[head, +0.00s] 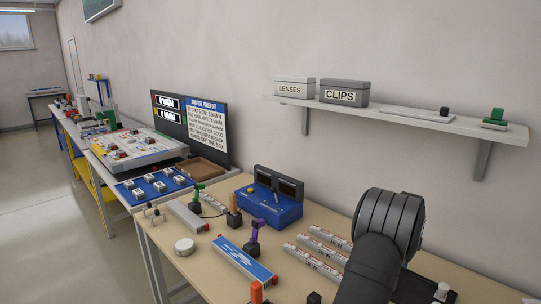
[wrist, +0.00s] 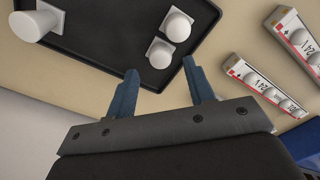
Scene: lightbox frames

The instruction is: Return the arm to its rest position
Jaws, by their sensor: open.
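My gripper (wrist: 160,65) shows in the wrist view, with two blue fingers apart and nothing held between them. It hangs over the edge of a black tray (wrist: 95,66). White round-topped pieces (wrist: 160,54) on the tray lie just beyond the fingertips; I cannot tell the height gap. In the head view my dark arm (head: 385,240) stands over the right end of the workbench (head: 205,265), and my gripper is not visible there.
White labelled strips (wrist: 262,85) lie right of the tray; several (head: 318,258) show on the bench beside my arm. A blue box (head: 275,207) stands behind them. A shelf (head: 420,118) with a LENSES box (head: 295,88) and CLIPS box (head: 343,93) hangs above.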

